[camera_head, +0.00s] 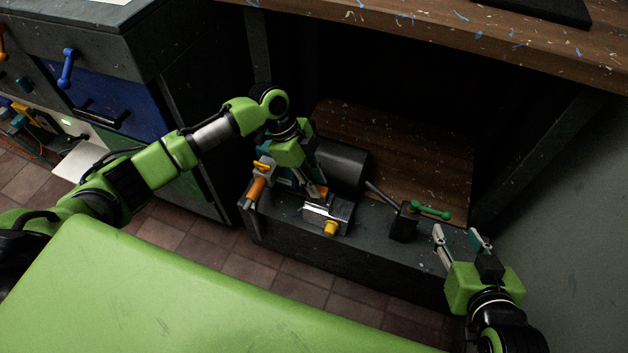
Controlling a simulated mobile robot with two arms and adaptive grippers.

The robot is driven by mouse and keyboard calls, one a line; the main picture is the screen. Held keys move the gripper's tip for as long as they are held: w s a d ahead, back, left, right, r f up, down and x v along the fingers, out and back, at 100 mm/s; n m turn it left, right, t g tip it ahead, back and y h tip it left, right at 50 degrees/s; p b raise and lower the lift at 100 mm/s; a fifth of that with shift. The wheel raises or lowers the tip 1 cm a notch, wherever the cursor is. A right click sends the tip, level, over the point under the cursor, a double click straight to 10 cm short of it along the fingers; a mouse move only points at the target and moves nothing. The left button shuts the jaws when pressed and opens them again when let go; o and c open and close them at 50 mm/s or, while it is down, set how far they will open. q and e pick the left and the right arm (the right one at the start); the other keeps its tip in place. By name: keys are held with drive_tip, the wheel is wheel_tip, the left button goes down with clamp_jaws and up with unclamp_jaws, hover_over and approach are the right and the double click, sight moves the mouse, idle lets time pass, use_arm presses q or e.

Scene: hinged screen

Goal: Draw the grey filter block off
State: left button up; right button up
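What looks like the grey filter block (341,213) sits on the dark ledge below the wooden bench, with a yellow knob (331,228) on its front. My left gripper (314,193) reaches down from above, with its fingertips right at the block's upper back edge. I cannot tell whether the fingers touch or grip it, because the gripper and small orange parts overlap there. My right gripper (463,238) is at the right end of the ledge, fingers apart and empty, away from the block.
A dark cylinder (343,166) lies behind the block. An orange-handled fitting (256,186) stands to its left, and a black box with a green lever (404,222) to its right. A wooden board (425,150) lies behind.

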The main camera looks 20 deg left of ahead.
use_arm(q)
drive_tip(key=shift+b+x, duration=0.65)
drive_tip(key=shift+x, duration=0.2)
drive_tip(key=shift+r, duration=0.1)
clamp_jaws()
use_arm(e)
drive_tip(key=w+a+r+t+y, duration=0.1)
drive_tip(key=w+r+t, duration=0.2)
drive_tip(key=r, duration=0.3)
drive_tip(key=shift+w+a+r+t, duration=0.25)
drive_tip(key=shift+w+a+t, duration=0.05)
drive_tip(key=shift+a, duration=0.1)
drive_tip(key=shift+f, duration=0.15)
use_arm(q)
drive_tip(key=shift+r+p, duration=0.3)
drive_tip(key=shift+p, duration=0.25)
drive_tip(key=shift+r+p, duration=0.3)
drive_tip(key=shift+p, duration=0.1)
use_arm(e)
drive_tip(key=s+d+f+g+h, duration=0.1)
drive_tip(key=s+d+f+g, duration=0.1)
drive_tip(key=s+f+g, duration=0.2)
drive_tip(key=shift+s+d+f+g, duration=0.2)
drive_tip(key=shift+s+f+g, duration=0.15)
drive_tip(key=shift+f, duration=1.4)
drive_tip(key=shift+s, duration=0.1)
